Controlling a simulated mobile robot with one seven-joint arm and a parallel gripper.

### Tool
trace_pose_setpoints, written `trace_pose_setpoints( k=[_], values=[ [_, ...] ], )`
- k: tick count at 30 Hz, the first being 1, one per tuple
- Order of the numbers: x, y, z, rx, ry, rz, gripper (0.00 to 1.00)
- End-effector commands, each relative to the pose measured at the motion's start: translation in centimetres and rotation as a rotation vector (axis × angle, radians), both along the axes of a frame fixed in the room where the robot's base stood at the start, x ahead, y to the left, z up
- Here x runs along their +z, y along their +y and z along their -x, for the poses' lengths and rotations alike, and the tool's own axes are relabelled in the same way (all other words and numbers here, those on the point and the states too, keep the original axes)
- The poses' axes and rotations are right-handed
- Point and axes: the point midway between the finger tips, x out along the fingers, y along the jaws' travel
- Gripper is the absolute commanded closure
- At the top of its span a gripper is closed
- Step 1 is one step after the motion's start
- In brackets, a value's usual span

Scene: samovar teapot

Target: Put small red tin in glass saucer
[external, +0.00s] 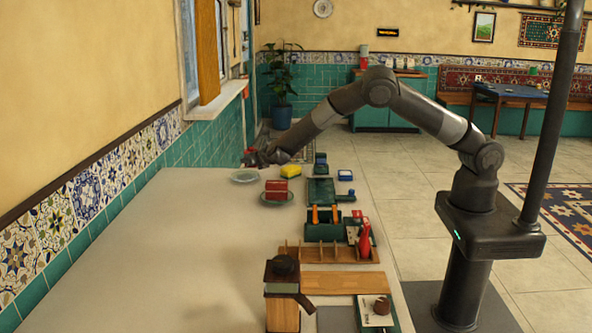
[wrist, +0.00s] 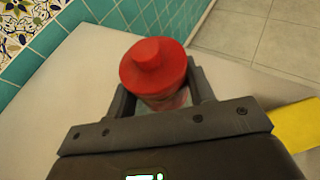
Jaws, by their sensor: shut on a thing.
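The small red tin (wrist: 155,66) has a red lid with a round knob and stands between the two fingers of my gripper (wrist: 158,92) in the wrist view. My gripper is shut on it. In the external view my gripper (external: 252,158) is at the far end of the counter, with a small bit of the red tin (external: 249,151) showing. The pale glass saucer (external: 245,176) lies on the counter just below my gripper in that view. The exact gap between tin and saucer cannot be told, as the gripper hides most of the saucer in the wrist view.
A red block-like item (external: 277,186) sits on a green plate (external: 277,199) nearby. A yellow sponge (external: 291,171) lies right of the saucer. A green tray (external: 322,191) and a wooden rack (external: 325,254) line the right edge. The counter's left side (external: 180,240) is clear.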

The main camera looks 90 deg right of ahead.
Motion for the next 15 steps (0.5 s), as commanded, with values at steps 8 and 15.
trace_pose_setpoints(
  k=[8,15],
  values=[
    [-3.1,-0.1,0.0,-0.001,-0.001,0.000,0.91],
    [-3.2,0.0,0.0,0.000,0.000,0.000,0.91]
  ],
)
